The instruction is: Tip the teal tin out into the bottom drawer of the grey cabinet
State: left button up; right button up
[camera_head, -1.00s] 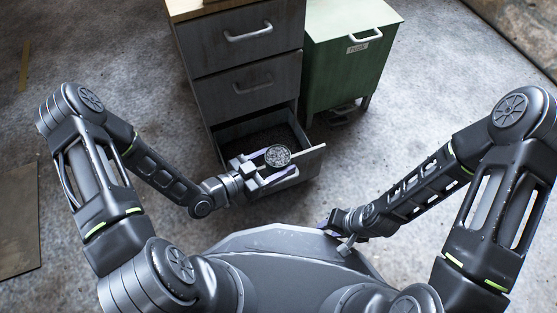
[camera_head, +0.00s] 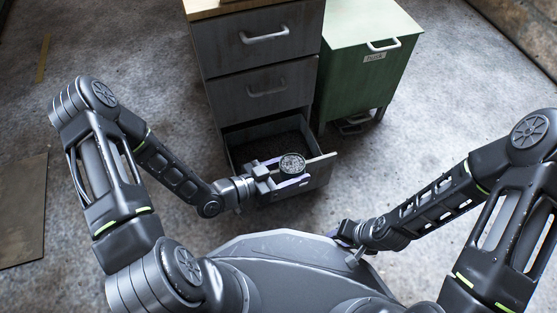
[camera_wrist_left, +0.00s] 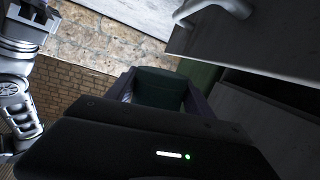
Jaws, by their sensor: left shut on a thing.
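The teal tin (camera_wrist_left: 158,88) is held between the fingers of my left gripper (camera_head: 280,178), which is shut on it. In the head view the tin (camera_head: 292,164) looks upright, with grey bits filling its open top. It overlaps the front right part of the open bottom drawer (camera_head: 318,172) of the grey cabinet (camera_head: 262,65); its height above the drawer is hard to tell. The drawer's inside looks dark, and part of it is hidden by my left gripper and the tin. My right gripper (camera_head: 345,236) is low near my body, away from the cabinet; its fingers are unclear.
The grey cabinet's two upper drawers are closed, with bar handles. A green labelled cabinet (camera_head: 365,75) on legs stands to its right. A flat brown panel (camera_head: 22,215) lies on the floor at the left.

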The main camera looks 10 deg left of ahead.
aim_at(286, 156)
pick_arm(q)
jog(key=shift+w+a+f+n+g, duration=0.15)
jog(key=shift+w+a+n+g, duration=0.25)
jog(key=shift+w+n, duration=0.25)
jog(key=shift+w+a+r+n+p, duration=0.4)
jog(key=shift+w+n+p, duration=0.2)
jog(key=shift+n+p, duration=0.25)
jog(key=shift+f+g, duration=0.25)
jog(key=shift+g, duration=0.05)
jog(key=shift+w, duration=0.1)
jog(key=shift+w+a+f+n+g+h, duration=0.3)
jog(key=shift+w+n, duration=0.15)
jog(key=shift+n, duration=0.15)
jog(key=shift+w+a+r+n, duration=0.15)
jog(key=shift+w+r+n, duration=0.15)
jog(key=shift+n, duration=0.4)
dwell(0.4)
jog(key=shift+r+n+g+h+p, duration=0.3)
jog(key=shift+r+n+g+p, duration=0.1)
jog(key=shift+n+g+p, duration=0.15)
dwell(1.1)
jog(key=shift+w+a+r+n+g+h+p, duration=0.1)
jog(key=shift+r+n+g+h+p, duration=0.15)
jog(key=shift+n, duration=0.45)
jog(key=shift+w+a+r+n+g+h+p, duration=0.1)
jog(key=shift+r+n+g, duration=0.2)
jog(key=shift+n, duration=0.35)
dwell(1.4)
